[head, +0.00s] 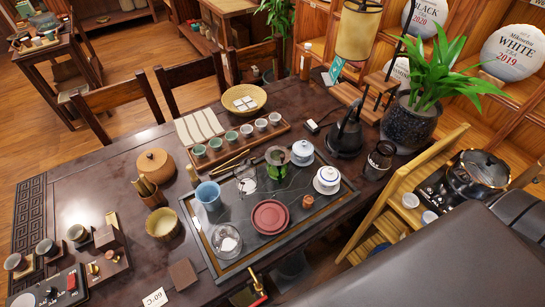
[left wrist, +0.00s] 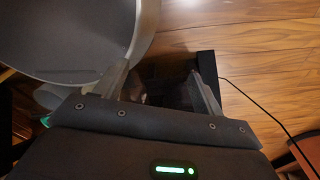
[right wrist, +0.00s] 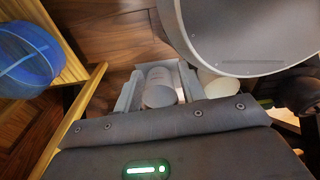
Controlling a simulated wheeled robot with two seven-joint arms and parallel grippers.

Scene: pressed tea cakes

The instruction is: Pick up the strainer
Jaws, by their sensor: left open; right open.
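A dark round piece that looks like the strainer (head: 277,155) sits over a green holder on the dark tea tray (head: 333,205), in the head view. It is too small to be sure of its mesh. My left gripper (left wrist: 163,88) shows only in the left wrist view, fingers apart with nothing held, over a dark area and the floor. My right gripper (right wrist: 157,90) shows only in the right wrist view, fingers apart. Pale round shapes show between and beyond its fingers, not visibly gripped. Neither gripper shows in the head view, both away from the strainer.
Around the strainer stand a glass pitcher (head: 246,181), a white gaiwan (head: 302,152), a lidded white pot (head: 327,179) and a red-brown dish (head: 270,216). A dark kettle (head: 347,137) and a plant pot (head: 411,122) stand at the right.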

